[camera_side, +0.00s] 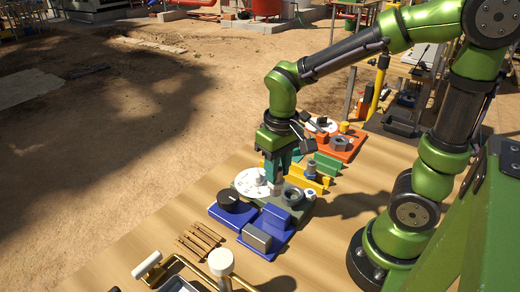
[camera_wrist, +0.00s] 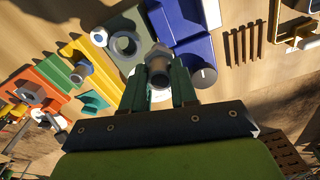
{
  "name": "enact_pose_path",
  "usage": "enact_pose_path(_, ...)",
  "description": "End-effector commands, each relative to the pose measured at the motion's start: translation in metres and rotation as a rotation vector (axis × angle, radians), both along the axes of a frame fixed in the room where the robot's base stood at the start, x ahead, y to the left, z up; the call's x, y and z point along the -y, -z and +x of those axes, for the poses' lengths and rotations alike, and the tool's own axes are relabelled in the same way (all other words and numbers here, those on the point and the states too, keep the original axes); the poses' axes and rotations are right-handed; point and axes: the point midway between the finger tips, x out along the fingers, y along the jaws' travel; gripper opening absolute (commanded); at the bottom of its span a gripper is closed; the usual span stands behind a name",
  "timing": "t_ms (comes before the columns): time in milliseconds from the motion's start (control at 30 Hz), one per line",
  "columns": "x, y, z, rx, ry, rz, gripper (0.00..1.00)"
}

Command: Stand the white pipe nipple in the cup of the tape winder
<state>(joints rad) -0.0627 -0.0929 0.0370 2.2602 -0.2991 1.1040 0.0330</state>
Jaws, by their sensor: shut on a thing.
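My gripper (camera_side: 277,172) points down over the grey-green tape winder (camera_side: 300,212). In the wrist view its two green fingers (camera_wrist: 157,88) are shut on the pale pipe nipple (camera_wrist: 158,66). The nipple (camera_side: 276,187) is roughly upright below the fingers in the side view. The winder has a white disc (camera_side: 250,184) at left and a round grey cup (camera_side: 293,196) at right, with a small white piece (camera_side: 310,194) beside it. In the wrist view the open cup (camera_wrist: 125,45) lies left of the nipple, apart from it. The nipple's height above the winder is unclear.
A blue fixture (camera_side: 263,228) with a dark knob stands in front of the winder. Yellow (camera_side: 310,180), green (camera_side: 327,165) and orange (camera_side: 343,145) fixtures stand behind. A wooden rack (camera_side: 199,241) and brass pipework (camera_side: 215,270) are nearer the camera. Bare table lies left.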

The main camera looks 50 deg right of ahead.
Motion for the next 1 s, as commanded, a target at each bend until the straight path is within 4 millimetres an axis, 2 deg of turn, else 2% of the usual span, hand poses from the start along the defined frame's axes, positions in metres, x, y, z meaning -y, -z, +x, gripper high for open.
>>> enact_pose_path(33,0.017,-0.007,0.002,0.008,0.064,-0.001,0.00)
enact_pose_path(100,0.035,-0.016,0.001,0.010,0.139,-0.002,0.00)
enact_pose_path(267,0.063,-0.032,-0.006,-0.003,0.267,0.000,0.00)
enact_pose_path(700,0.062,-0.034,-0.011,-0.033,0.283,0.005,0.00)
enact_pose_path(1000,0.062,-0.006,-0.012,-0.036,0.282,0.005,0.00)
